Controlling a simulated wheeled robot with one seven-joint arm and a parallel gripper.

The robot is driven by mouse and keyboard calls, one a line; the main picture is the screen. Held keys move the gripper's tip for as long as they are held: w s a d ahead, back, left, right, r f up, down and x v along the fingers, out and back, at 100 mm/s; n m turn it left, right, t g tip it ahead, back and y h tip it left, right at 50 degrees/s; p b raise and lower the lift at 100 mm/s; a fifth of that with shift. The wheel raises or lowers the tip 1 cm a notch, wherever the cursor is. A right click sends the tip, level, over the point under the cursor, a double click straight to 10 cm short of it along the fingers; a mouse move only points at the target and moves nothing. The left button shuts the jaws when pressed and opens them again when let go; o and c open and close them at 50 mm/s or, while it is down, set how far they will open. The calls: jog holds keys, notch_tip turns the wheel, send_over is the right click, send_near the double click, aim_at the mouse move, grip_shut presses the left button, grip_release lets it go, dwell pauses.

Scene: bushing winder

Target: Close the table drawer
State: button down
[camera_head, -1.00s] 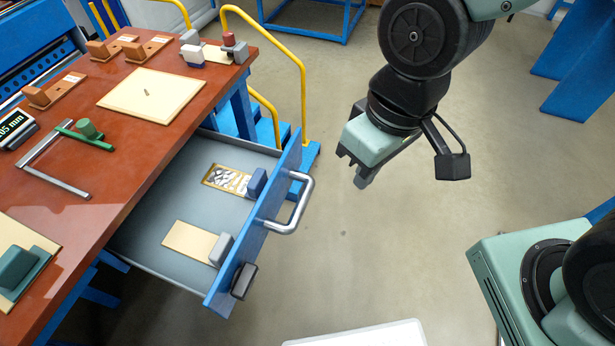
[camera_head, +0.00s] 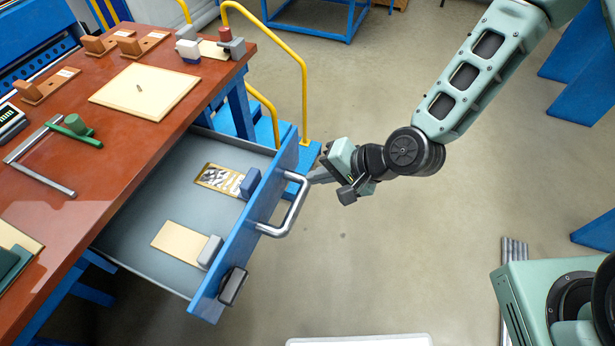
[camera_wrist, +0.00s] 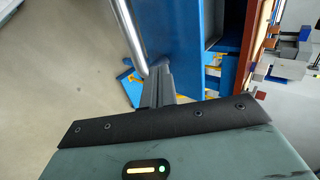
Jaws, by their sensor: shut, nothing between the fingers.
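The table drawer (camera_head: 150,245) is pulled out from under the red-brown table (camera_head: 150,140), with its grey inside showing. Its blue front panel (camera_head: 235,240) carries a silver bar handle (camera_head: 290,210). My gripper (camera_head: 316,178) is shut and empty, right beside the handle's far end, and points at the drawer front. In the wrist view the fingers (camera_wrist: 160,85) lie close to the handle (camera_wrist: 130,35) and in front of the blue panel (camera_wrist: 183,35). I cannot tell whether they touch either one.
In the drawer lie a tray of small parts (camera_head: 215,178) and a tan board (camera_head: 180,243). A dark block (camera_head: 232,287) sits on the front panel. A yellow rail (camera_head: 303,80) and blue steps (camera_head: 308,155) stand behind.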

aim_at(280, 186)
jog(key=p+x, duration=0.1)
jog(key=x, duration=0.7)
jog(key=shift+w+a+f+p, duration=0.1)
jog(key=shift+a+f+p, duration=0.15)
jog(key=shift+a+p, duration=0.1)
